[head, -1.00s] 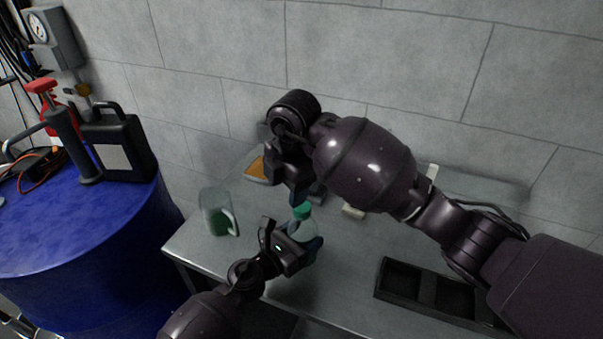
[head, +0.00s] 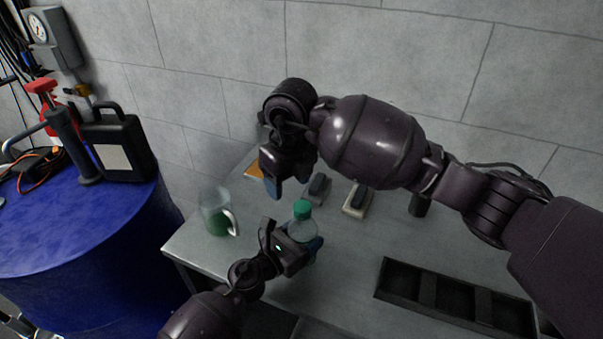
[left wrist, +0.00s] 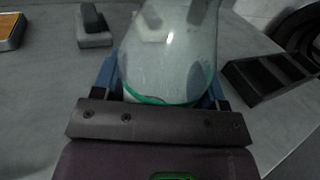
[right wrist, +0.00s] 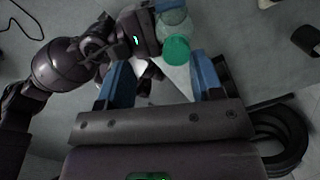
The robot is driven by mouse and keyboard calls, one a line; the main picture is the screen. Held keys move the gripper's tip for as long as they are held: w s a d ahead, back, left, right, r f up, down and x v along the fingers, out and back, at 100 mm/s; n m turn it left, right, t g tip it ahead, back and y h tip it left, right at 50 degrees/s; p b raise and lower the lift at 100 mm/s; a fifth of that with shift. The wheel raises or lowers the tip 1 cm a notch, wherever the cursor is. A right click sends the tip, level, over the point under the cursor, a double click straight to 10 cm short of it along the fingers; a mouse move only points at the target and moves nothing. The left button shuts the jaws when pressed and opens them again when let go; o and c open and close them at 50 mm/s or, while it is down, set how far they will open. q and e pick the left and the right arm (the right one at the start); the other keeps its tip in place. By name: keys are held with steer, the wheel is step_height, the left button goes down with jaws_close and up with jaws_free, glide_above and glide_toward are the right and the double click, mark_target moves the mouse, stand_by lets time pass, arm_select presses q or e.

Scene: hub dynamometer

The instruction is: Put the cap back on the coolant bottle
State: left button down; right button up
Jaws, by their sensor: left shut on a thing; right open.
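The coolant bottle (head: 302,229) is clear and stands upright on the grey bench. Its green cap (head: 302,209) sits on top of the neck; whether it is fully seated I cannot tell. My left gripper (head: 296,246) is shut around the bottle body, which fills the left wrist view (left wrist: 168,60). My right gripper (head: 272,182) is open and empty, above and to the left of the cap. In the right wrist view the cap (right wrist: 176,50) shows beyond and between the two blue fingers, apart from them.
A mug with green liquid (head: 217,214) stands left of the bottle. A black divided tray (head: 455,302) lies at the right front. Small blocks (head: 357,199) and an orange pad (head: 255,171) lie behind. A blue drum (head: 75,225) stands at the left.

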mark_target(303, 206)
arm_select(q)
steer(key=shift+f, duration=0.15)
arm_select(e)
steer(key=n, duration=0.8)
steer(key=d+r+n, duration=0.1)
steer(key=n, duration=0.2)
steer(key=shift+s+n, duration=0.2)
steer(key=shift+n, duration=0.2)
steer(key=n, duration=0.4)
steer(key=d+n, duration=0.1)
steer(key=n, duration=0.1)
steer(key=shift+r+h, duration=0.25)
steer(key=shift+h, duration=0.05)
steer(key=n, duration=0.5)
steer(key=shift+s+d+r+g, duration=0.15)
steer(key=shift+d+r+g, duration=0.1)
steer(key=shift+d+g, duration=0.05)
steer(key=shift+f, duration=0.1)
steer(key=shift+d+f, duration=0.1)
steer(key=shift+f, duration=3.85)
